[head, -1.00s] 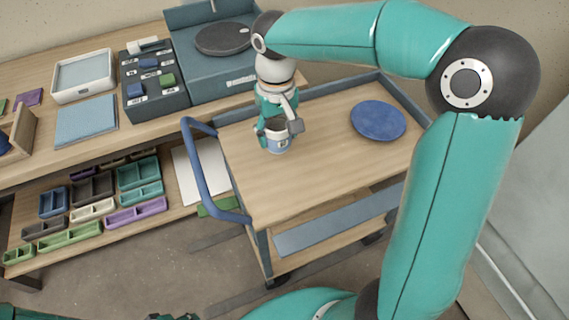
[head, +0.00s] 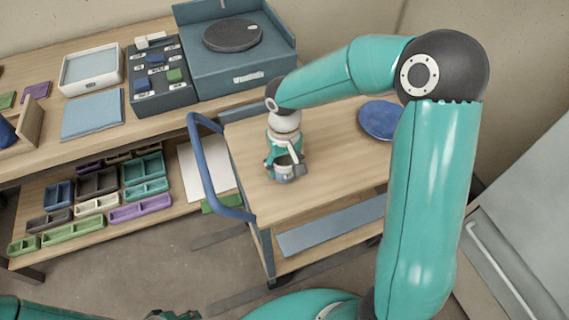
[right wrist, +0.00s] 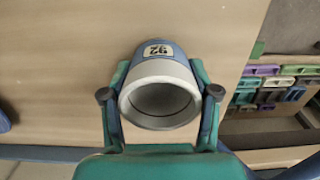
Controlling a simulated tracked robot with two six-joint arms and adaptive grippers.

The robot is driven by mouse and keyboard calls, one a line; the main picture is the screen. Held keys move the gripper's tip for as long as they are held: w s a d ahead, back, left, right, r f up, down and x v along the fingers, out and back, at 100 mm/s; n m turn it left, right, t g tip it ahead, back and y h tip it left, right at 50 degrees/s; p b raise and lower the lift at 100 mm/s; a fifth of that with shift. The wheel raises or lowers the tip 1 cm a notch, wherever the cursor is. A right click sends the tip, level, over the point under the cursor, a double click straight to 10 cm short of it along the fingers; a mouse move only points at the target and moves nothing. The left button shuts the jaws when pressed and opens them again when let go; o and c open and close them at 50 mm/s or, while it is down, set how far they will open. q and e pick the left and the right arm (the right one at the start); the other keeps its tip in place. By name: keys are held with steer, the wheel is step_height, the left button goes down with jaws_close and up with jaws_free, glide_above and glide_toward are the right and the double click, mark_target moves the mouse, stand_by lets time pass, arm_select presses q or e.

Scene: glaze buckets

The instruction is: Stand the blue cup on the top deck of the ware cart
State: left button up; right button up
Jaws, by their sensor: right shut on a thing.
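The blue cup (right wrist: 160,52) has a pale grey rim and a label reading 92. It is also in the head view (head: 284,172), partly covered by the fingers. My right gripper (head: 285,167) is shut on it, one finger on each side, in the right wrist view too (right wrist: 160,95). The cup is upright over the ware cart's wooden top deck (head: 335,145), near the front left part. I cannot tell whether its base touches the deck. My left gripper (head: 175,315) barely shows at the bottom edge, and its jaws are unclear.
A round blue plate (head: 378,120) lies on the deck towards the back right. The cart's blue handle (head: 207,175) rises at the deck's left end. The workbench behind holds a turntable (head: 232,35), a white tray (head: 92,69) and a block panel (head: 158,75). Coloured bins (head: 97,184) fill the shelf below.

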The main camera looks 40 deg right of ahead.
steer(key=o, duration=1.3)
step_height(320, 180, up, 12)
steer(key=shift+r+p, duration=0.1)
steer(key=shift+p, duration=0.35)
